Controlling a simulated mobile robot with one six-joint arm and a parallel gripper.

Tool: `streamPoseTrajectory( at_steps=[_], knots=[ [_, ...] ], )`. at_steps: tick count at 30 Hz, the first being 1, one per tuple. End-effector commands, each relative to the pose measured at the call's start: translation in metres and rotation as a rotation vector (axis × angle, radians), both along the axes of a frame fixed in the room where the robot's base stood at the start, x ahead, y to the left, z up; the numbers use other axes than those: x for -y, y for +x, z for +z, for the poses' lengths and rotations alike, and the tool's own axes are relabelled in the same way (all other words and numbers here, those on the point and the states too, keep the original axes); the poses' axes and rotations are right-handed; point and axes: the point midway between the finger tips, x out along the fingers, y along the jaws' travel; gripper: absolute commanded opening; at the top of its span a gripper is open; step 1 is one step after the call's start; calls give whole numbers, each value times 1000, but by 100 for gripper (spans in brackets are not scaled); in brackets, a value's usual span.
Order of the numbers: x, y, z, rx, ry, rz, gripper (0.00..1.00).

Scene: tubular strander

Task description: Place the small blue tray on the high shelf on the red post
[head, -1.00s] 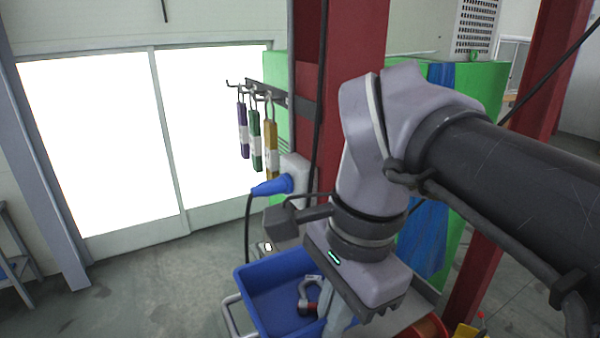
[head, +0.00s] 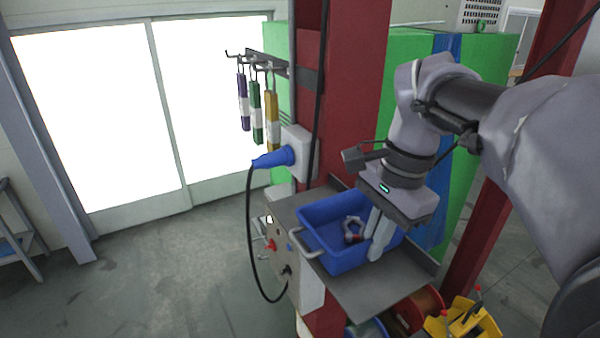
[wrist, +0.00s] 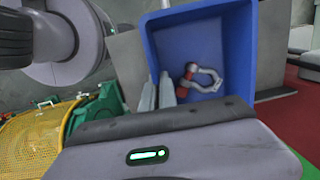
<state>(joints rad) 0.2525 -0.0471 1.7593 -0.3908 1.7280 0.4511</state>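The small blue tray (head: 345,258) is over the grey shelf (head: 375,295) on the red post (head: 352,110). It looks upright and level; I cannot tell whether its base fully touches the shelf. A grey shackle with a red pin (head: 353,230) lies inside it, and also shows in the wrist view (wrist: 205,78). My gripper (head: 378,248) is at the tray's right wall. In the wrist view its fingers (wrist: 157,94) stand close together on either side of the tray's wall (wrist: 150,52), apparently pinching it. Bare shelf shows beside the tray in the wrist view (wrist: 127,60).
A white box with a blue plug (head: 275,158) and a hanging black cable is left of the post. Purple, green and yellow tags (head: 256,112) hang from hooks above. A switch panel (head: 283,255) stands at the shelf's left. Spools and a yellow item (head: 465,322) are below.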

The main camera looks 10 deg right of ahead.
Motion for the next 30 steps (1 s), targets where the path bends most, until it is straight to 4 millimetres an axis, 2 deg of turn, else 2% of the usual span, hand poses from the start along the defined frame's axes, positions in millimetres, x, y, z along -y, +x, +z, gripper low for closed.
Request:
streamPoseTrajectory(
  at_steps=[1,2,9,14,15,17,18,26,30],
  knots=[
    [0,0,-12,1,0,0,0],
    [0,0,-15,1,0,0,0],
    [0,0,-12,1,0,0,0],
    [0,0,-17,1,0,0,0],
    [0,0,-16,0,0,0,10],
    [0,0,-16,0,0,0,22],
    [0,0,-16,0,0,0,24],
    [0,0,-15,0,0,0,24],
    [1,0,-2,1,-1,0,24]
  ],
)
